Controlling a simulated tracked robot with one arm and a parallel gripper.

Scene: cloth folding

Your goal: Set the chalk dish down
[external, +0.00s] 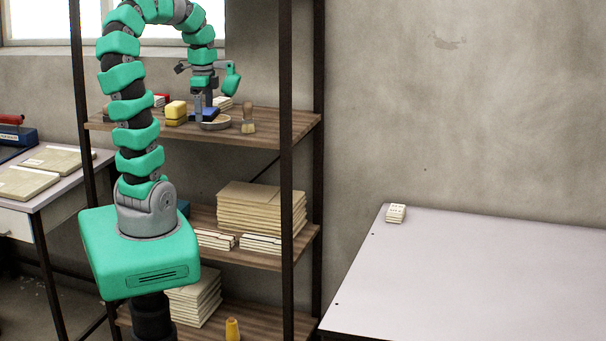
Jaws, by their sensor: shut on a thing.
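The chalk dish (216,125) is a shallow, round, greyish dish at the front of the top wooden shelf (270,119). My gripper (203,113) points down at the dish's left rim and is shut on it. The arm arches over from the left, and the fingers are small in this view. I cannot tell whether the dish's underside touches the shelf board. Its contents are too small to make out.
Yellow blocks (176,112) and a blue item (206,114) are close left of and behind the dish. A brush (248,119) stands just right. Dark rack posts (286,150) flank the shelf. Folded cloth stacks (262,207) lie below. The white table (480,270) is mostly clear.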

